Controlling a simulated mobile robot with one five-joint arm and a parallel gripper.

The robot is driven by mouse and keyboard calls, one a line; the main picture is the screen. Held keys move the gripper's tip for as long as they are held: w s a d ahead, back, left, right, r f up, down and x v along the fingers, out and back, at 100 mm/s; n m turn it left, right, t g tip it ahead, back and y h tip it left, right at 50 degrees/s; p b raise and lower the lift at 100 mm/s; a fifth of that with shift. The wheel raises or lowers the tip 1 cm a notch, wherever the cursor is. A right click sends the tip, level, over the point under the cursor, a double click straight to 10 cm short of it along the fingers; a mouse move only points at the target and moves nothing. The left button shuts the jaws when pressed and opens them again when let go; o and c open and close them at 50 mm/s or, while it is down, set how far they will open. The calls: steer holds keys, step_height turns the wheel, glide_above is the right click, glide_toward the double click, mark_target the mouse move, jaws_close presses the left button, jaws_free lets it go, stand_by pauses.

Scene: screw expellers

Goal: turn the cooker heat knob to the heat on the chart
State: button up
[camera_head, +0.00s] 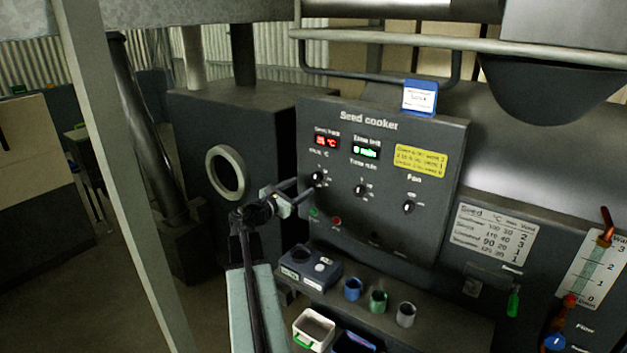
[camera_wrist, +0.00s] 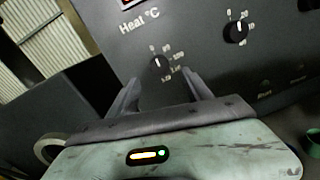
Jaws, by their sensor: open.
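The heat knob (camera_head: 318,180) is a black dial with a white pointer on the left of the dark "Seed cooker" panel (camera_head: 440,170). In the wrist view the heat knob (camera_wrist: 158,66) sits above and between my open fingers, apart from them as far as I can tell. My gripper (camera_head: 296,192) is in front of the panel's left side, at the knob; in the wrist view my gripper (camera_wrist: 165,88) is open and empty. A red display (camera_head: 326,142) is above the knob; its digits are unclear. The white chart (camera_head: 492,236) lists seeds with °C, minutes and vent columns.
The time knob (camera_head: 360,191) and fan knob (camera_head: 408,208) are to the right. A green button (camera_head: 314,212) and red button (camera_head: 337,221) sit below. Several cups, including a blue cup (camera_head: 352,289), stand on the shelf. A grey post (camera_head: 125,170) rises at left.

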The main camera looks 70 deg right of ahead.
mark_target(315, 179)
steer(key=x, duration=0.7)
steer(key=shift+d+f, duration=0.1)
jaws_close()
steer(key=shift+s, duration=0.1)
